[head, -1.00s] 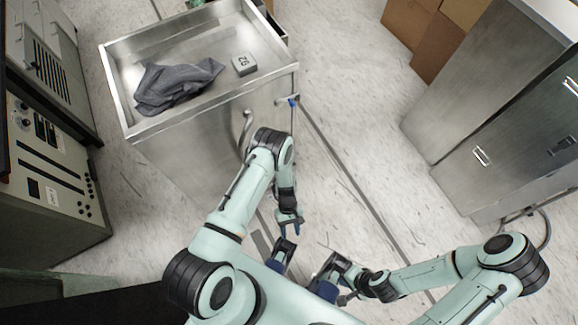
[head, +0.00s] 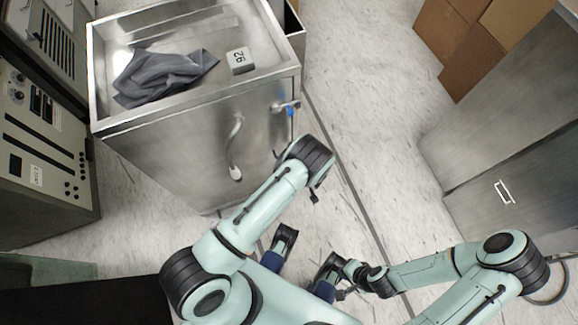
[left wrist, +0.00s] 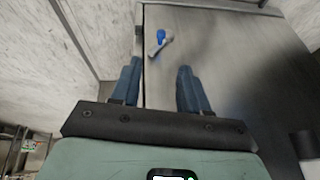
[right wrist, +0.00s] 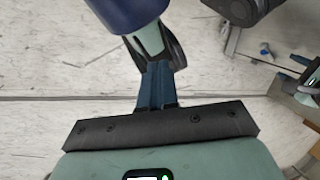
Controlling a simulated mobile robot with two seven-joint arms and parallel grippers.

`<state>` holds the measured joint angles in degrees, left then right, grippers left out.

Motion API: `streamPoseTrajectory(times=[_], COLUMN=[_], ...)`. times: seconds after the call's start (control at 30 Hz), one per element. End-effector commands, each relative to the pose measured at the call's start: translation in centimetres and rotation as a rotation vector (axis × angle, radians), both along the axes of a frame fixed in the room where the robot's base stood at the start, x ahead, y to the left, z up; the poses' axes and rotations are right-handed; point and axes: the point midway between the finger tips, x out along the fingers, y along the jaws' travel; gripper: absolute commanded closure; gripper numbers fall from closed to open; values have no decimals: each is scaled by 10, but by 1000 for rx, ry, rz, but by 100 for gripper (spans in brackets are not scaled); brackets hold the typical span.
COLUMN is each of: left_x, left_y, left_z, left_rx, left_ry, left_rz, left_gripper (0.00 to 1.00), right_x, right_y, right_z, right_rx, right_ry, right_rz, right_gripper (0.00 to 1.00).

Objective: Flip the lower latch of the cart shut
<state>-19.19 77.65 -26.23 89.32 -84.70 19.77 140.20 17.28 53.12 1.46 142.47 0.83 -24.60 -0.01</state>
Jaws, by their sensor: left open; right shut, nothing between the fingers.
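The metal cart (head: 190,135) stands at the upper left of the head view. A latch with a grey lever and a blue tab (head: 290,109) is near the right edge of its front. The left wrist view shows a grey lever with a blue piece (left wrist: 161,40) on the cart face; I cannot tell whether it is the lower latch. My left gripper (left wrist: 160,67) is open and empty, with that lever beyond and between its fingertips, apart from them. In the head view my arm hides this gripper. My right gripper (head: 343,270) is shut and empty, low over the floor, away from the cart.
A grey cloth (head: 165,75) and a block marked 92 (head: 240,60) lie in the cart's top tray. A curved handle (head: 236,150) is on its front. A control cabinet (head: 40,140) is left, a metal cabinet (head: 510,150) right, cardboard boxes (head: 460,45) behind. Floor between is clear.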

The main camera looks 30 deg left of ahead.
Motion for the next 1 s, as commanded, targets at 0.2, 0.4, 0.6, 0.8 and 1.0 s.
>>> streamPoseTrajectory(times=[0.2, 0.4, 0.6, 0.8, 1.0], left_x=[4, 12, 18, 22, 22], left_y=[12, 29, 41, 47, 48], left_z=[-32, -74, -105, -118, -120], left_rx=[0, 0, 0, -1, 0], left_ry=[2, 2, 2, 2, 1], left_rz=[5, 7, 5, 4, 3], left_gripper=[55, 55, 55, 55, 55], right_x=[3, 25, 52, 67, 70], right_y=[0, -9, -23, -30, -31], right_z=[-10, -32, -53, -62, -62], right_rx=[-2, -29, -64, -83, -87], right_ry=[-11, -71, -144, -185, -192], right_rz=[-2, -27, -57, -74, -76], right_gripper=[100, 100, 100, 100, 100])
